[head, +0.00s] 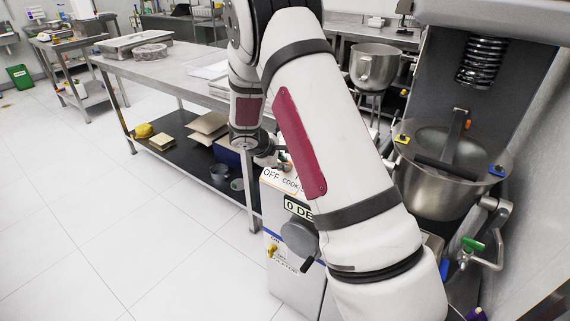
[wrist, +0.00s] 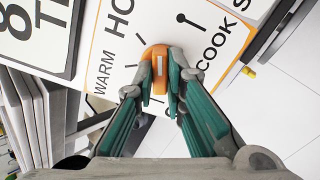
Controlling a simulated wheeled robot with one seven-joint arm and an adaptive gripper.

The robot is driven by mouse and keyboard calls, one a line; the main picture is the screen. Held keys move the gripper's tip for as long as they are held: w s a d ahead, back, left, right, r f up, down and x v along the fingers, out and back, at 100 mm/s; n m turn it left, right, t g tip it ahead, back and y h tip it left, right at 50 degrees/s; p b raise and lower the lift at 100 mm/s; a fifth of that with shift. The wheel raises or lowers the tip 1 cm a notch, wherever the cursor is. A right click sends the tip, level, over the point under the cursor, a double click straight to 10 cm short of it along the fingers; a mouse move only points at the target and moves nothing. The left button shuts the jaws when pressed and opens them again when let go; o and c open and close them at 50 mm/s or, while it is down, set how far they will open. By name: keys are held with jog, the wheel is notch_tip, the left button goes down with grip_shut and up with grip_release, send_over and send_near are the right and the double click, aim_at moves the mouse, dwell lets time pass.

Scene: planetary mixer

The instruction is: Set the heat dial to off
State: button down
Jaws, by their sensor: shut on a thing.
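The heat dial is an orange knob (wrist: 154,56) on a white label panel (wrist: 200,40) with an orange border. In the wrist view "WARM", "HO" and "COOK S" show around it. A white line on the knob runs roughly up the picture; I cannot tell which setting it marks. My gripper (wrist: 157,93) is shut on the knob, with a green-padded finger on each side. The fingers hide part of the knob. In the head view the panel (head: 275,180) shows "OFF" and "COOK" on top of a white cabinet (head: 285,285); my arm hides the knob there.
A steel mixer bowl (head: 438,180) stands to the right. A steel table (head: 170,70) with a loaded lower shelf stands behind left. The floor at left is clear.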

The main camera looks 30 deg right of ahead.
jog(key=n+p, duration=0.1)
jog(key=n, duration=0.2)
jog(key=shift+n, duration=0.8)
jog(key=n+p, duration=0.1)
jog(key=n, duration=0.2)
jog(key=shift+n, duration=0.8)
jog(key=shift+p, duration=0.3)
